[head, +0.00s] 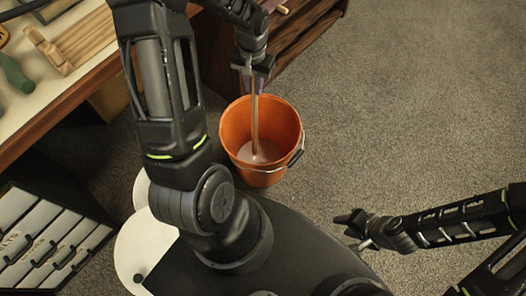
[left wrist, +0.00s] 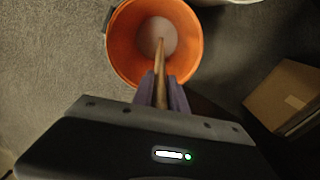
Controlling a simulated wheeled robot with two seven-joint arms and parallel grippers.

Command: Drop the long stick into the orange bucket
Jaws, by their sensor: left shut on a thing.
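The orange bucket (head: 232,124) stands on the floor, with a pale bottom and a handle at its right side. The long stick (head: 255,120) is a thin brown rod. My left gripper (head: 254,82) is above the bucket's far rim, shut on the stick, which hangs roughly upright with its lower part inside the bucket. Whether its tip touches the bottom I cannot tell. In the left wrist view, the stick (left wrist: 160,62) runs from between the purple fingers (left wrist: 162,90) into the bucket (left wrist: 125,45). My right gripper (head: 355,222) is empty, low over the floor at right; its opening is unclear.
A table (head: 75,98) with a wooden rack (head: 84,42) and a green-handled tool (head: 15,73) is at upper left. A wooden shelf (head: 305,35) stands behind the bucket. The carpet (head: 420,110) at right is clear.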

